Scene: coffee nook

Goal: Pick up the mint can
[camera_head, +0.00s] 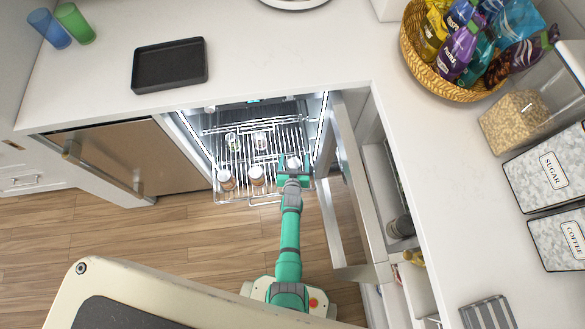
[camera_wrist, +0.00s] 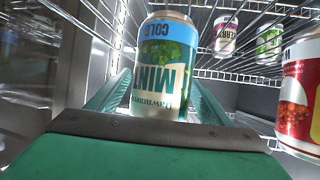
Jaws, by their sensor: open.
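The mint can (camera_wrist: 160,70), green with a blue top band, stands upright in the wrist view, directly in front of my gripper (camera_wrist: 158,95). The green fingers reach along both sides of its lower part, and the jaws are open around it. I cannot tell whether either finger touches it. In the head view my gripper (camera_head: 294,165) reaches into the open fridge, over the right side of the pulled-out wire rack (camera_head: 240,180). The top of a can (camera_head: 294,162) shows there between the fingers.
A red can (camera_wrist: 300,95) stands close at right in the wrist view. Two cans, a berry one (camera_wrist: 226,34) and a green one (camera_wrist: 269,42), are farther back. The open fridge door (camera_head: 338,180) is close to the right of my arm. A black tray (camera_head: 170,65) lies on the counter.

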